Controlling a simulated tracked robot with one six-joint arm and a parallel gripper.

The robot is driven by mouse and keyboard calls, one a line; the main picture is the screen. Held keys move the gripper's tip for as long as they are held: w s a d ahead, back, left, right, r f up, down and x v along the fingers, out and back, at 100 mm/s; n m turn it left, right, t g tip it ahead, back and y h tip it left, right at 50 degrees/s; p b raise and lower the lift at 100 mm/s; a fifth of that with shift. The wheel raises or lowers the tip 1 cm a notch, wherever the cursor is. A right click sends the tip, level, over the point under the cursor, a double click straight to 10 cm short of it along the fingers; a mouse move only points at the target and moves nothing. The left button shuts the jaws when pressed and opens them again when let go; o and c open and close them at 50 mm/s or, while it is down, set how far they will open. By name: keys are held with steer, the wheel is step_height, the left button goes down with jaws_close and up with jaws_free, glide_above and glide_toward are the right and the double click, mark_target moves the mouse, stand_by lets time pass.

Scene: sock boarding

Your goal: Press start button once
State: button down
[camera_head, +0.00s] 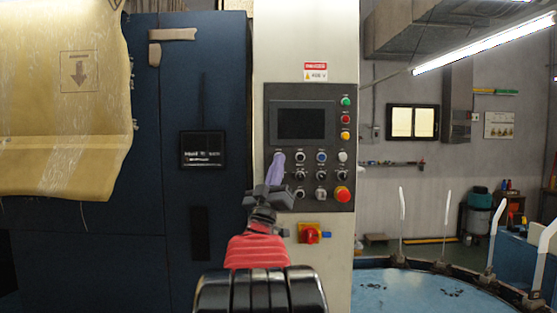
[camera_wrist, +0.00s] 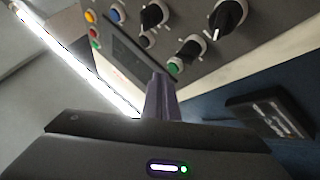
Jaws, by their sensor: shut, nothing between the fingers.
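A grey control panel (camera_head: 312,193) with a dark screen (camera_head: 301,124) is on a white column. My gripper (camera_head: 278,158) has its purple fingers closed together, empty, in front of the panel's left side, below the screen. In the wrist view the fingertips (camera_wrist: 162,75) are right beside a small green button (camera_wrist: 173,68). In the head view the fingers cover that spot. Whether they touch the button I cannot tell. Another green button (camera_head: 346,101) is at the panel's top right. No label marks either one readably as start.
A red button (camera_head: 346,118) and a yellow one (camera_head: 345,135) line the panel's right edge. Several black knobs and a large red button (camera_head: 342,194) are lower down. A red rotary switch (camera_head: 310,234) is below. A dark blue cabinet (camera_head: 222,90) stands left.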

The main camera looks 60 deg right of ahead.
steer(key=shift+w+d, duration=0.1)
steer(key=shift+w+d, duration=0.2)
steer(key=shift+d, duration=0.05)
steer(key=shift+w+d, duration=0.15)
steer(key=shift+d, duration=0.25)
stand_by(0.9)
steer(key=shift+a, duration=0.15)
steer(key=shift+s+a, duration=0.35)
steer(key=shift+a, duration=0.3)
stand_by(0.4)
steer(key=a, duration=0.1)
steer(key=s+a, duration=0.1)
steer(key=a, duration=0.1)
steer(key=s+a, duration=0.1)
steer(key=shift+s+a, duration=0.15)
steer(key=shift+a, duration=0.05)
stand_by(0.3)
stand_by(0.8)
